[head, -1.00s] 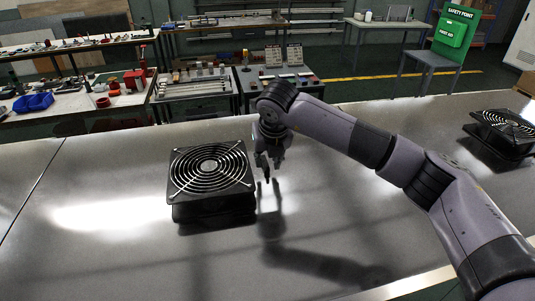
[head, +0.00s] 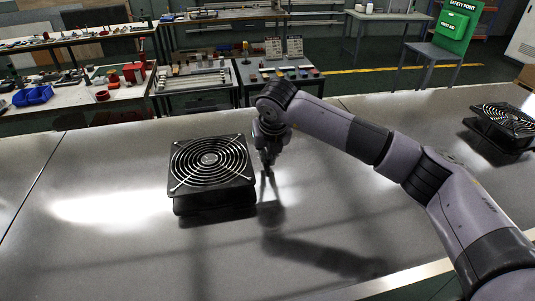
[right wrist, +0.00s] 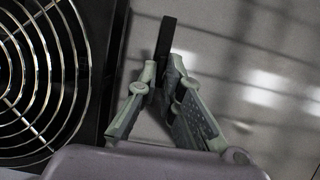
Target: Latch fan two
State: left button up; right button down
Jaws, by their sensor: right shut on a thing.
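A black square fan (head: 210,165) with a round wire guard lies on the metal surface left of my right gripper (head: 267,168). In the right wrist view, the fan's edge and guard (right wrist: 40,75) fill the left side. My right gripper (right wrist: 160,78) is shut on a slim black bar (right wrist: 165,38) just off the fan's right side. Whether the bar joins the fan cannot be told. A second black fan (head: 505,122) sits at the far right, well away from the gripper. My left gripper is not in view.
The shiny metal surface (head: 110,240) is clear in front of the fan and to its left.

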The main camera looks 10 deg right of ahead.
dwell(0.3)
jog(key=shift+f+n+b, duration=0.15)
jog(key=shift+n+b, duration=0.15)
jog(key=shift+b, duration=0.4)
jog(key=n+b, duration=0.1)
jog(key=b, duration=0.1)
jog(key=n+y+b, duration=0.1)
jog(key=n+b, duration=0.1)
jog(key=n+y+b, duration=0.1)
jog(key=b, duration=0.1)
jog(key=shift+w+d, duration=0.1)
jog(key=shift+d, duration=0.15)
jog(key=n+b, duration=0.2)
jog(key=n, duration=0.1)
jog(key=shift+d+g+y, duration=0.1)
jog(key=shift+g+y, duration=0.3)
jog(key=shift+w+n+g+y, duration=0.1)
jog(key=shift+n+g+y, duration=0.2)
jog(key=shift+n, duration=0.7)
jog(key=n, duration=0.2)
jog(key=shift+w+r+n+g+y, duration=0.1)
jog(key=shift+r+n+g+y, duration=0.2)
jog(key=shift+g, duration=0.1)
jog(key=n+g, duration=0.1)
jog(key=n, duration=0.1)
jog(key=shift+w+n, duration=0.1)
jog(key=shift+n, duration=0.2)
jog(key=shift+w+d+n+g+p, duration=0.1)
jog(key=shift+n+g+p, duration=0.55)
jog(key=shift+n, duration=0.85)
